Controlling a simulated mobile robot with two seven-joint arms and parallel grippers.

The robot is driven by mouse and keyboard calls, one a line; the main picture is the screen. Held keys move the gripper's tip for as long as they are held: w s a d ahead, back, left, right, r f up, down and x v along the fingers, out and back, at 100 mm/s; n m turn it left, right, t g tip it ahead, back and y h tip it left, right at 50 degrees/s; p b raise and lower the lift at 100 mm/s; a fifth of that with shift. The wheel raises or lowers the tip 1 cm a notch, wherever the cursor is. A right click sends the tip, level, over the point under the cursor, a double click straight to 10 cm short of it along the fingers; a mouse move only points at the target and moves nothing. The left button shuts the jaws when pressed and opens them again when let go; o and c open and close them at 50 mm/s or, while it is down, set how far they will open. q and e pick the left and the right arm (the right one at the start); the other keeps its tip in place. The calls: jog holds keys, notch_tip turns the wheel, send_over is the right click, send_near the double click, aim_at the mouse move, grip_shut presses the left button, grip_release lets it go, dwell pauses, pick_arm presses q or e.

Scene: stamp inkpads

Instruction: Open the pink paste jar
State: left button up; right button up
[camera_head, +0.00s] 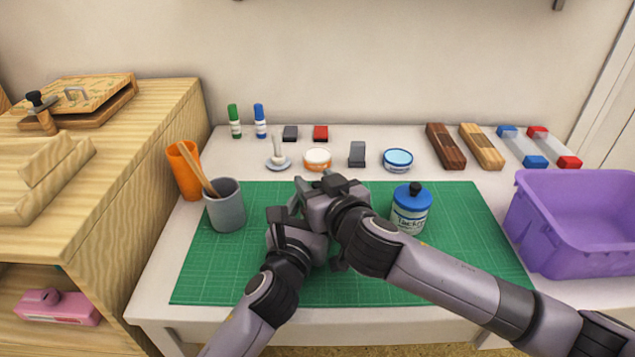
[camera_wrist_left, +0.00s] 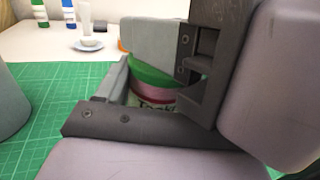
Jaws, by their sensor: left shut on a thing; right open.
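The pink paste jar (camera_wrist_left: 150,91) shows in the left wrist view, with a green band (camera_wrist_left: 150,71) at its top and part of a white label below. Grey gripper parts cover much of it. In the head view it is hidden behind my grippers. My left gripper (camera_head: 296,224) is shut on the jar, low over the green mat; it also shows close up in the left wrist view (camera_wrist_left: 140,108). My right gripper (camera_head: 308,194) is open, right beside and above the left one, at the jar's top. Whether it touches the jar cannot be seen.
A blue-lidded paste jar (camera_head: 411,210) stands on the green mat (camera_head: 220,275), right of my grippers. A grey cup (camera_head: 227,208) with a stick is at left, beside an orange cup (camera_head: 183,172). Inkpads and stamps line the back. A purple bin (camera_head: 575,230) is at right.

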aim_at(317, 183)
pick_arm(q)
jog(key=shift+f, duration=0.1)
pick_arm(e)
grip_shut()
jog(key=shift+r, duration=0.25)
dwell(0.6)
jog(key=shift+r, duration=0.9)
jog(key=shift+r, duration=2)
pick_arm(q)
jog(key=o, duration=1.6)
